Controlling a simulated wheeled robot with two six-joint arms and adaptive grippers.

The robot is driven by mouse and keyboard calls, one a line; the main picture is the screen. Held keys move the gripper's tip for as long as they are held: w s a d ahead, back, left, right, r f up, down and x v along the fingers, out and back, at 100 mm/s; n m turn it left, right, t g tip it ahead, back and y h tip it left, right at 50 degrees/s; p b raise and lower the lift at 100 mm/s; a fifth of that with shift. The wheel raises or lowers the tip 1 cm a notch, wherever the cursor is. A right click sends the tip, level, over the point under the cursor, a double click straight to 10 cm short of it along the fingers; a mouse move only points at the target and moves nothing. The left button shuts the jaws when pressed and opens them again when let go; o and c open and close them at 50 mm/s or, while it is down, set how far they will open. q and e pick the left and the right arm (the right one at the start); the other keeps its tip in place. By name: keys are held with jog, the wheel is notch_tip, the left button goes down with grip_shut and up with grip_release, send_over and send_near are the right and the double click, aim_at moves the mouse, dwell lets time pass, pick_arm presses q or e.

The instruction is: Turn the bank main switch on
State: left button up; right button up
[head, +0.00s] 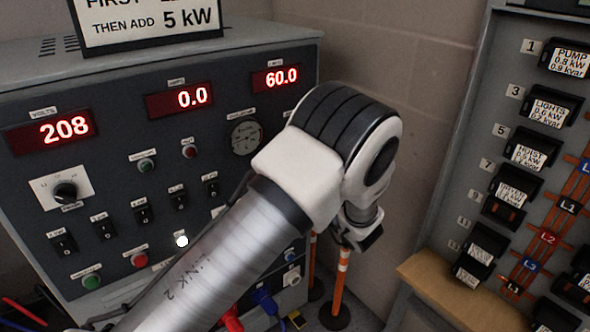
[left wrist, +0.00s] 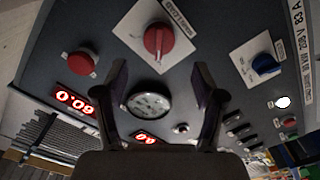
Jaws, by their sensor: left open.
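The bank's dark panel (head: 120,175) fills the left of the head view. My left gripper (left wrist: 160,72) is open and empty in the left wrist view, facing the panel. A red rotary knob (left wrist: 158,38) on a white plate lies beyond and between its fingertips; no contact shows. Its label is too blurred to read, so I cannot tell whether it is the bank main switch. A blue knob (left wrist: 265,65) on another white plate is to its right, and a red button (left wrist: 80,63) to its left. In the head view my left arm hides the panel's lower right. My right gripper is not in view.
A round gauge (left wrist: 145,105) sits below the fingertips in the wrist view. A white lamp (head: 182,240) is lit on the panel. The voltage display (head: 52,131) reads 208. A breaker panel (head: 475,150) stands at the right. Orange posts (head: 338,285) stand behind my arm.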

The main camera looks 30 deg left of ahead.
pick_arm(q)
jog(key=x, duration=0.5)
jog(key=shift+w+a+f, duration=0.2)
jog(key=shift+w+a, duration=0.05)
jog(key=shift+w, duration=0.2)
jog(key=c, duration=1.2)
jog(key=shift+o, duration=0.2)
